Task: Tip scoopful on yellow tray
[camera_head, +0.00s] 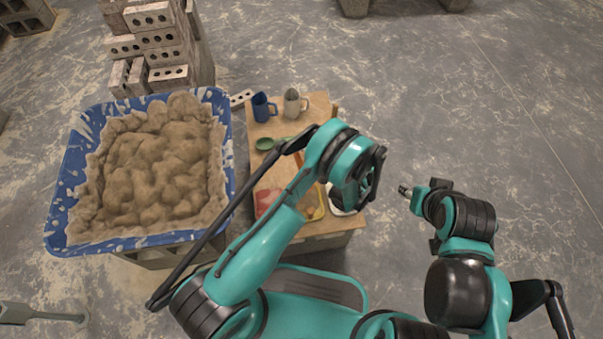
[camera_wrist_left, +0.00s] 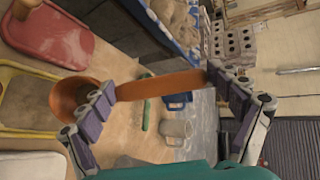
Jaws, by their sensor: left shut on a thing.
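My left gripper (camera_wrist_left: 162,92) is shut on an orange scoop; the scoop's handle (camera_wrist_left: 160,85) spans between its fingers, and the round bowl (camera_wrist_left: 70,97) is at the left in the left wrist view. What the bowl holds I cannot tell. The yellow tray (camera_wrist_left: 45,68) lies at the left edge of that view, partly cut off, with the bowl overlapping its edge in the picture. In the head view its yellow rim (camera_head: 320,212) shows partly behind my left arm, and the gripper is at the table's right side. My right gripper (camera_head: 404,190) is off the table's right side, its fingers too small to judge.
A red tray (camera_head: 267,198) lies beside the yellow one. A green scoop (camera_head: 264,143), a blue mug (camera_head: 263,106) and a pale mug (camera_head: 292,103) are on the table's far part. A blue tub (camera_head: 62,200) of mortar (camera_head: 150,165) stands left. Floor to the right is open.

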